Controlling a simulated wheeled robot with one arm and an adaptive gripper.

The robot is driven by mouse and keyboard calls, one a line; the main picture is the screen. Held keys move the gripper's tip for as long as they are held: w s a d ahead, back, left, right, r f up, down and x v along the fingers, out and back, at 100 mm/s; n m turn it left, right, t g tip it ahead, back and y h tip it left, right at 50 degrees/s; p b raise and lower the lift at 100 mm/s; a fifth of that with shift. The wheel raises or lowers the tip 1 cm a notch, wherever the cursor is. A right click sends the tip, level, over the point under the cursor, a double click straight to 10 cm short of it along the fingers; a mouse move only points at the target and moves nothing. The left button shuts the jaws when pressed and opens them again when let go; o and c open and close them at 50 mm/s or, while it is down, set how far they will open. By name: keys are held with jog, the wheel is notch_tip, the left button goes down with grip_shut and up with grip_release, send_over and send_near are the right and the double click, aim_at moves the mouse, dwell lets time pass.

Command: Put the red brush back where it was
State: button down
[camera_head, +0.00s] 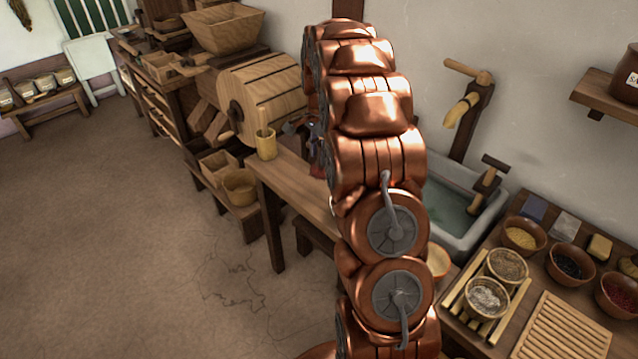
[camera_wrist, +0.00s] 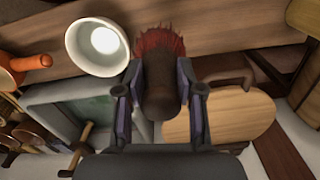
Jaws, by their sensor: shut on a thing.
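The red brush shows in the wrist view, with red bristles (camera_wrist: 162,42) fanned out ahead and a dark brown handle (camera_wrist: 160,92) between my fingers. My gripper (camera_wrist: 161,85) is shut on that handle. In the head view my arm hides most of the gripper (camera_head: 314,136); a bit of the brush's red bristles (camera_head: 317,167) shows over the wooden bench (camera_head: 290,186). Whether the bristles touch the bench cannot be told.
A white bowl (camera_wrist: 70,42) lies beside the brush in the wrist view, with a round wooden board (camera_wrist: 235,117) opposite. A wooden cup (camera_head: 266,147) stands on the bench. A stone sink (camera_head: 490,220) and a table with filled bowls (camera_head: 520,236) are right. The floor at left is clear.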

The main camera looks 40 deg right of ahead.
aim_at(320, 176)
notch_tip(320, 176, down, 9)
jog(key=shift+s+r+p, duration=0.1)
jog(key=shift+p, duration=1.05)
jog(key=c, duration=0.7)
grip_release()
jog(key=shift+f, duration=0.2)
jog(key=shift+r, duration=0.15)
